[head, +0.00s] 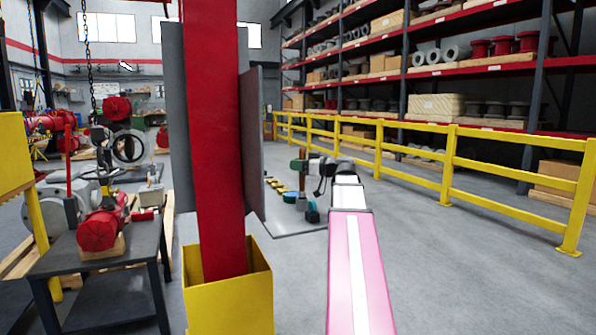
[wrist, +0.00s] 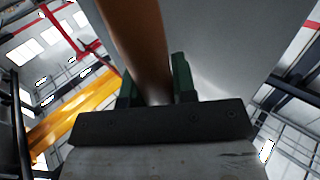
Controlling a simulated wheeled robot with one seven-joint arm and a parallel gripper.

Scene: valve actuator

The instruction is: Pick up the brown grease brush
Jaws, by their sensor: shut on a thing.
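The brown grease brush (head: 302,180) is in my gripper (head: 299,165). In the head view it shows as a thin brown upright stick at the green fingers, left of my pink and white arm. In the wrist view its brown handle (wrist: 137,40) runs between the green fingers of my gripper (wrist: 156,88) and out past the top edge. The fingers are shut on the handle. The brush's far end is outside the wrist view, and its bristles are too small to make out in the head view.
Small teal and yellow items (head: 290,197) lie on a grey surface (head: 285,229) below and left of my gripper. A red column (head: 213,130) in a yellow guard (head: 230,300) stands to the left. A yellow railing (head: 450,165) runs along the right. Grey floor between is clear.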

